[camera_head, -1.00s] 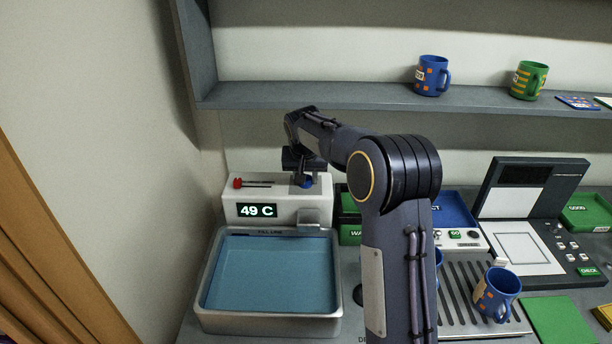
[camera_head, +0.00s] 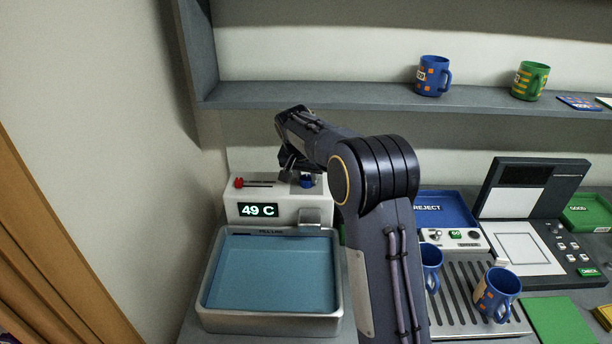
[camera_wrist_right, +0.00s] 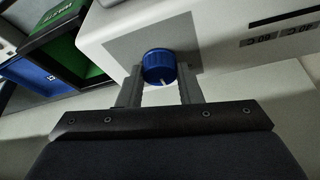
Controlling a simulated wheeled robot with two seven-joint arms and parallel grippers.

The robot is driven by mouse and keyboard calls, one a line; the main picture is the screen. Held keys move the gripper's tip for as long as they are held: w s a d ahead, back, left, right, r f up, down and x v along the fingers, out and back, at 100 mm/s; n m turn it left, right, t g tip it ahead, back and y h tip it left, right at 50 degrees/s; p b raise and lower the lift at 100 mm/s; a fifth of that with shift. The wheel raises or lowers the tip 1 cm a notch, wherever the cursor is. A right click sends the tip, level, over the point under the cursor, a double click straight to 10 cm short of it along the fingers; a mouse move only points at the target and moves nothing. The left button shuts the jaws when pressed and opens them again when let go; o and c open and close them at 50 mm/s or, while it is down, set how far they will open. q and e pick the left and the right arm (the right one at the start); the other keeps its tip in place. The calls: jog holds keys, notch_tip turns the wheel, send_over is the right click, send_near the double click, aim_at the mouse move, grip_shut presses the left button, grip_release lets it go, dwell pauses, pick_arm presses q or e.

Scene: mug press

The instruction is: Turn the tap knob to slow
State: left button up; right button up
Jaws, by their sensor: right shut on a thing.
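The blue tap knob (camera_head: 306,181) is on top of the white tap unit (camera_head: 285,207), at its right end; the unit's display reads 49 C. My right gripper (camera_head: 290,166) is at the knob, partly covered by my own wrist in the head view. In the right wrist view the knob (camera_wrist_right: 158,64) sits between the two fingers of my right gripper (camera_wrist_right: 158,84), which is shut on it. A white pointer mark shows on the knob. I cannot read any slow label. My left gripper is not in view.
A red slider (camera_head: 239,183) is at the unit's left end. A basin (camera_head: 213,315) of blue water stands in front. To the right are a drip rack with blue mugs (camera_head: 497,293) and a blue reject tray (camera_head: 446,207). A shelf (camera_head: 330,96) runs above.

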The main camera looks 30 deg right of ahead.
jog(key=o, duration=1)
jog(key=shift+r, duration=0.1)
jog(key=b+v, duration=0.1)
jog(key=v, duration=0.6)
jog(key=shift+s+a+r, duration=0.15)
jog(key=shift+r, duration=0.15)
